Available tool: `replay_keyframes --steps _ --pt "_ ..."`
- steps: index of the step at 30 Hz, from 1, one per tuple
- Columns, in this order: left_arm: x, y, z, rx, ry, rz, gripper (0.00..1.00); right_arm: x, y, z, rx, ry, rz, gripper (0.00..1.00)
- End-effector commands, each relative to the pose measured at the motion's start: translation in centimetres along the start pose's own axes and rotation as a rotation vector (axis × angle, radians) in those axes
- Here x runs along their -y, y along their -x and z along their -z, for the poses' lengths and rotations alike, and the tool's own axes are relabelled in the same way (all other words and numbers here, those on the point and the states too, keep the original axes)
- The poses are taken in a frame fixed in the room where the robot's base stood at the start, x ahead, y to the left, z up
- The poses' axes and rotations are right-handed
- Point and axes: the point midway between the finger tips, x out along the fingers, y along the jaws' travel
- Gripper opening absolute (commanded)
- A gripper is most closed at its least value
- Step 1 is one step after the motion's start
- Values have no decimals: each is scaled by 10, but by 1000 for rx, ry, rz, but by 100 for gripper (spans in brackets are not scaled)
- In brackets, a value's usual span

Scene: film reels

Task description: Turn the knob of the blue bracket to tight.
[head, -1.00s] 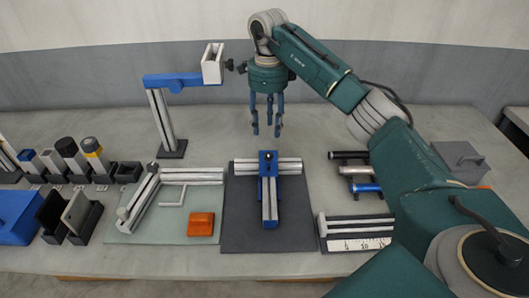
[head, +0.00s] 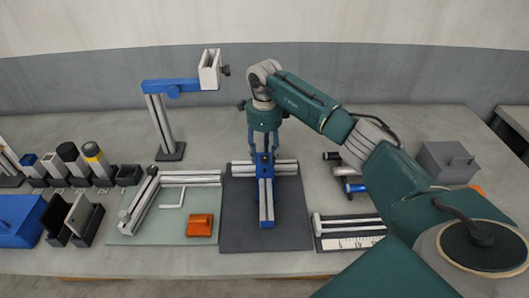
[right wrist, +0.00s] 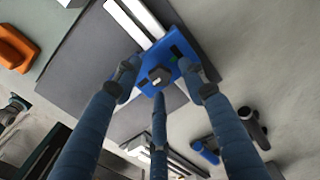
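The blue bracket (head: 265,172) joins two silver rails in a T on the dark grey mat (head: 240,225). In the right wrist view, the blue bracket (right wrist: 182,42) carries a dark knob (right wrist: 159,75) with a small pale mark on top. My right gripper (head: 263,152) points down just over the bracket. Its three fingers, seen from the right wrist (right wrist: 158,80), are spread around the knob, with gaps visible; I see no firm contact. In the head view the fingers hide the knob. My left gripper is not in view.
A blue-armed stand (head: 160,120) rises at the back left. A green mat (head: 150,232) with an L of rails, a hex key and an orange block (head: 200,225) lies left. Short cylinders (head: 350,172) and a ruler tray (head: 350,241) lie right, partly behind my arm.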

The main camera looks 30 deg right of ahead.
Motion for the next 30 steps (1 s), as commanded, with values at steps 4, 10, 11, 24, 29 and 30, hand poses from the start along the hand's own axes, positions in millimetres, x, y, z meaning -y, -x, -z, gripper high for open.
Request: replay_keyframes --steps 4,10,11,24,29,30 --pt "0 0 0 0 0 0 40 0 0 0 0 0 0 14" --pt "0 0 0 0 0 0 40 0 0 0 0 -1 0 0" --pt "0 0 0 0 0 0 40 0 0 0 0 -2 0 0" --pt "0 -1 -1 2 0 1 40 0 1 0 1 -64 1 0" --pt "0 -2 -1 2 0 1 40 1 1 0 1 -90 1 0" --pt "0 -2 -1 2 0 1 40 1 1 0 1 -99 1 0"
